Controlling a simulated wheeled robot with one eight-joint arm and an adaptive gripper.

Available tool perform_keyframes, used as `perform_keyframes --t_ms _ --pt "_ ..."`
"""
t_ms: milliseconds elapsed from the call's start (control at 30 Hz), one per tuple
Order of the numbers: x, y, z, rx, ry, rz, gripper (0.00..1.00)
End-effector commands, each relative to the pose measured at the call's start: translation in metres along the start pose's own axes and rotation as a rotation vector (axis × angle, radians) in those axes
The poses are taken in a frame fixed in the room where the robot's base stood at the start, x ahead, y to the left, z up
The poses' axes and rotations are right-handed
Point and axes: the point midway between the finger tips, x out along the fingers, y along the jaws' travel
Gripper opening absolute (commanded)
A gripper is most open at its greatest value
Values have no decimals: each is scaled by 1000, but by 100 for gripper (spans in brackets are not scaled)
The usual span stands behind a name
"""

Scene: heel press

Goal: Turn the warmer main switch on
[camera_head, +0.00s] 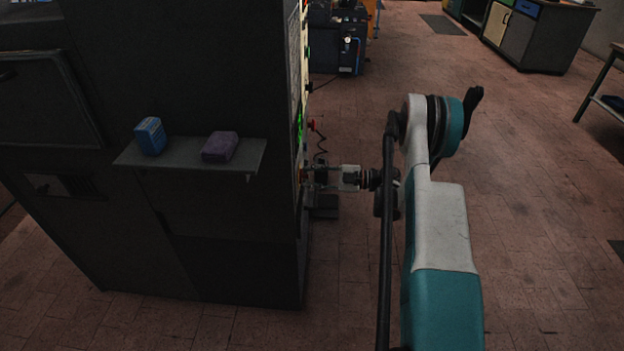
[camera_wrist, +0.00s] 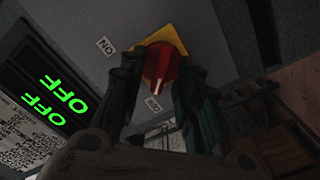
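The main switch is a red rotary knob (camera_wrist: 160,66) on a yellow plate (camera_wrist: 168,36), seen in the wrist view. An ON label (camera_wrist: 107,47) lies to its upper left and an OFF label (camera_wrist: 153,103) below it. The knob's pale mark points down towards OFF. My gripper (camera_wrist: 160,78) has one finger on each side of the knob, close to it; whether both fingers press on it is not clear. In the head view, my gripper (camera_head: 316,176) is at the right side of the dark machine (camera_head: 230,265), and the switch is mostly hidden there.
A display (camera_wrist: 56,100) beside the switch shows two green OFF words. A shelf (camera_head: 185,164) on the machine's front holds a blue box (camera_head: 150,136) and a purple block (camera_head: 220,146). Open floor lies to the right; a workbench (camera_head: 540,35) stands far back.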

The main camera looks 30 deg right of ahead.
Motion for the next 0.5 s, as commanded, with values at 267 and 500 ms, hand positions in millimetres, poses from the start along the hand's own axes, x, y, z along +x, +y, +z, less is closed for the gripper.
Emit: perform_keyframes --t_ms 267,500 --pt "1 0 0 0 0 0 26" --pt "1 0 0 0 0 0 0"
